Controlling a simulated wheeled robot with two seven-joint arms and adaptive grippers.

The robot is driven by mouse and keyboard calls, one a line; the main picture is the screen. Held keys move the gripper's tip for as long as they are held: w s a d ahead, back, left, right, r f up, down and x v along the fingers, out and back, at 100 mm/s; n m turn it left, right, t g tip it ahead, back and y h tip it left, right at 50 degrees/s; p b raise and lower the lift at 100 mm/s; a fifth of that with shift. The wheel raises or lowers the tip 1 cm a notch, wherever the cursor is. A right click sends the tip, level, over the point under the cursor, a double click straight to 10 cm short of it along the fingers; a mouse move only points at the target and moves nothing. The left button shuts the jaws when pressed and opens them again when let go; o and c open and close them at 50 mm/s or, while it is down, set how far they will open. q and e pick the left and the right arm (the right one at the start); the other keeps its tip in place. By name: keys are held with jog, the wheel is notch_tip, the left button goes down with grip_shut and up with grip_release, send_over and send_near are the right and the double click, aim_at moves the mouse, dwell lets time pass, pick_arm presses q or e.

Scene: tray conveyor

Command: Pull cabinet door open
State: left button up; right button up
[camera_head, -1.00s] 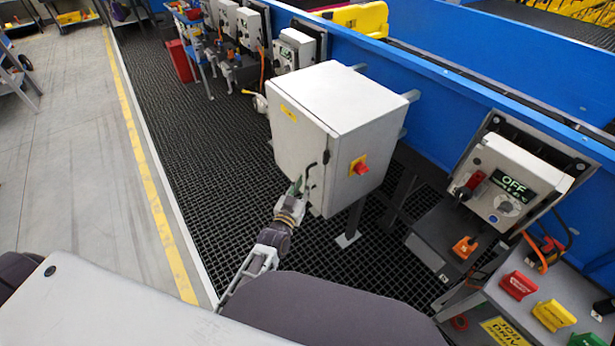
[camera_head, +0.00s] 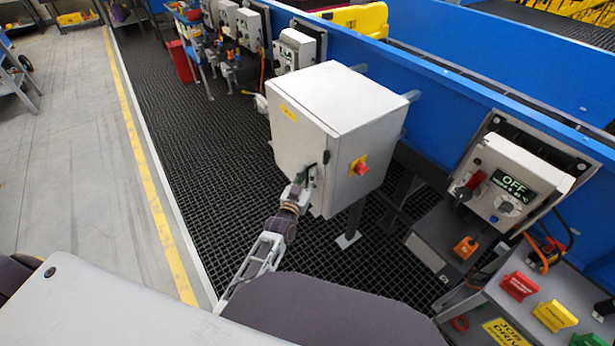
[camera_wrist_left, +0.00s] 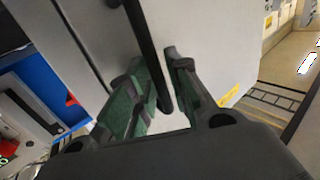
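The grey cabinet (camera_head: 340,105) stands beside the blue conveyor wall, with its door (camera_head: 291,141) on its left face. The door looks shut, and a narrow seam shows along its edge in the left wrist view. My left gripper (camera_head: 303,180) is at the black door handle (camera_head: 326,157). In the left wrist view, the green-padded fingers (camera_wrist_left: 160,75) are apart, with the black handle bar (camera_wrist_left: 145,50) running between them. A gap shows between the bar and the right finger. My right gripper is out of view.
A red and yellow rotary switch (camera_head: 361,167) sits on the cabinet's front side. A control box reading OFF (camera_head: 510,185) is to the right. Dark floor grating (camera_head: 190,170) lies open to the left of the cabinet door.

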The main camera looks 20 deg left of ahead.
pick_arm(q)
grip_shut()
jog(key=shift+s+a, duration=0.25)
